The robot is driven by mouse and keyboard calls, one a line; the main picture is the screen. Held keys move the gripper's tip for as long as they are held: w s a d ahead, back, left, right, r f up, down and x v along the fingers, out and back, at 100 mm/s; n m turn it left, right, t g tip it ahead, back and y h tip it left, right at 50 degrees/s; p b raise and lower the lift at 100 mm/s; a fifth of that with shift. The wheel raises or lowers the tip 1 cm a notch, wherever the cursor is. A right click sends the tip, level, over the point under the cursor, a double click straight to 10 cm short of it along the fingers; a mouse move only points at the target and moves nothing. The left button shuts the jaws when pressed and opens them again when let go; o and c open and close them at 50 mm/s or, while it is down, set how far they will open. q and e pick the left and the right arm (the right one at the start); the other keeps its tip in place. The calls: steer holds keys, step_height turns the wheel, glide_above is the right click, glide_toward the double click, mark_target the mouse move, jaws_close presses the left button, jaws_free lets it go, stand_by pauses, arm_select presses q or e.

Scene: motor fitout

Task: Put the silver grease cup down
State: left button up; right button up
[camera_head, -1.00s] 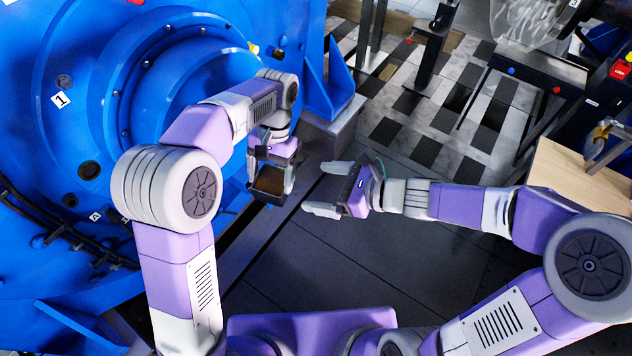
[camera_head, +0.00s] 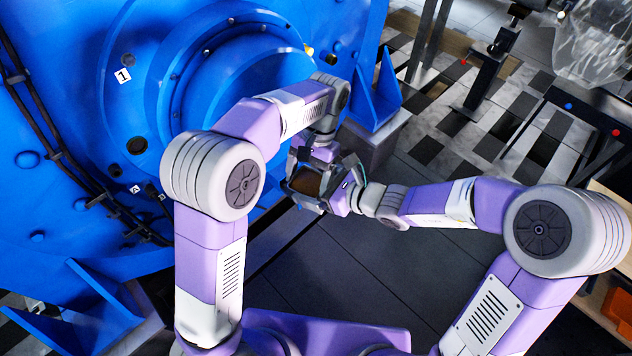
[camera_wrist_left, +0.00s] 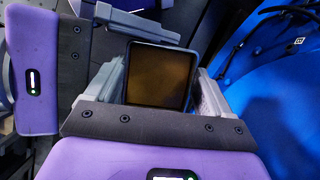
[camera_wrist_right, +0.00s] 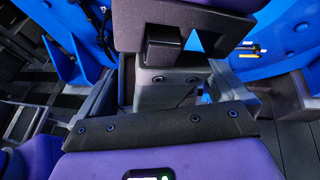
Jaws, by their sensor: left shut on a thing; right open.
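The silver grease cup (camera_head: 306,182) is a square, open-topped cup with brown inside. It also shows in the left wrist view (camera_wrist_left: 158,75) between the fingers. My left gripper (camera_head: 309,168) is shut on the cup and holds it up in the air in front of the blue motor. My right gripper (camera_head: 324,186) is open, with its fingers reaching around the cup from the right. I cannot tell whether they touch it. In the right wrist view (camera_wrist_right: 150,90) the left gripper's grey parts lie between the right fingers and hide most of the cup.
The large blue motor housing (camera_head: 75,190) fills the left side. A grey block (camera_head: 375,140) with a blue bracket stands just behind the grippers. A dark table frame (camera_head: 580,110) is at the right. Dark floor (camera_head: 340,285) below the arms is clear.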

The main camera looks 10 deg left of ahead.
steer(key=c, duration=0.7)
arm_select(q)
steer(key=o, duration=0.9)
arm_select(e)
steer(key=shift+c, duration=0.5)
